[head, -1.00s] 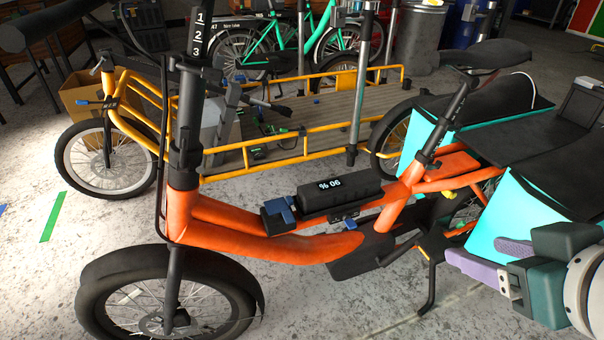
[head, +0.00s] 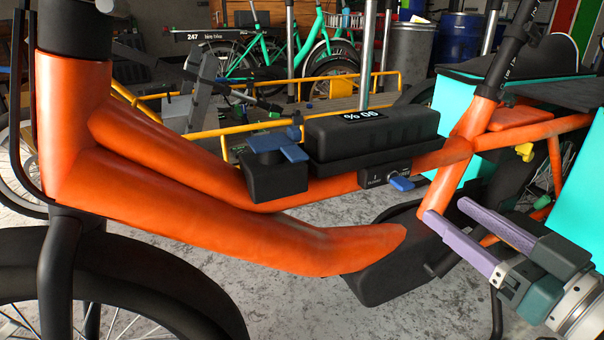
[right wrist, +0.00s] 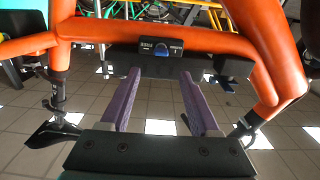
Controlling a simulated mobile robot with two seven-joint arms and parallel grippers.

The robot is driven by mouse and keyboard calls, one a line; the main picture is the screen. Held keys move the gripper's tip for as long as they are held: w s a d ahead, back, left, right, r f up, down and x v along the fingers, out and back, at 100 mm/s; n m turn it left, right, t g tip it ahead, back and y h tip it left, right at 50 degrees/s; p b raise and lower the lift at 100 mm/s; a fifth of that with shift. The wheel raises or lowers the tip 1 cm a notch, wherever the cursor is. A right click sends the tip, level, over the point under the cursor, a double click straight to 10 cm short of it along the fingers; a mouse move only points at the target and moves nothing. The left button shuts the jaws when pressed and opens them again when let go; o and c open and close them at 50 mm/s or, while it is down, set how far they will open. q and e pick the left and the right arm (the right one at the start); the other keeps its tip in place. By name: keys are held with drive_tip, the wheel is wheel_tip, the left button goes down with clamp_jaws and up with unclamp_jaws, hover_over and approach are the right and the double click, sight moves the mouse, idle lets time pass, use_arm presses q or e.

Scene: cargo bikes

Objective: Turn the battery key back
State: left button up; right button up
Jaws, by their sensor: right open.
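The blue battery key (head: 402,183) sits in a small black lock panel (head: 372,180) on the orange frame tube, below the black battery (head: 372,132). The battery's display seems to read 90 %. In the right wrist view the key (right wrist: 162,49) shows ahead, centred between the fingers. My right gripper (head: 449,212) is open and empty, its purple fingers pointing toward the frame. It is to the right of and a little below the key, apart from it. It also shows in the right wrist view (right wrist: 159,74). My left gripper is out of view.
A black block with a blue lever (head: 276,165) sits left of the battery. The orange seat tube (head: 452,165) rises close to the right gripper. A turquoise pannier (head: 580,205) stands at right. A yellow cargo bike (head: 215,135) is behind.

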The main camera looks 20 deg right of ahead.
sight(409, 187)
drive_tip(key=w+b, duration=0.2)
drive_tip(key=w, duration=0.1)
drive_tip(key=shift+w+a+f, duration=0.1)
drive_tip(key=shift+a+f, duration=0.05)
drive_tip(key=shift+f, duration=0.25)
drive_tip(key=w+b, duration=0.1)
drive_tip(key=w, duration=0.3)
drive_tip(key=shift+w+a+r+b, duration=0.15)
drive_tip(key=shift+w+a+b, duration=0.05)
drive_tip(key=shift+w+b, duration=0.15)
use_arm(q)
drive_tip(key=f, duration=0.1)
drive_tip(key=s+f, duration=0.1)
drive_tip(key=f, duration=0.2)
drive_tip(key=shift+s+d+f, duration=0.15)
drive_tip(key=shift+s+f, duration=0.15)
use_arm(e)
drive_tip(key=shift+w, duration=0.35)
drive_tip(key=shift+r, duration=0.1)
drive_tip(key=shift+c, duration=1.4)
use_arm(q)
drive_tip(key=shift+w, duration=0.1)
use_arm(e)
clamp_jaws()
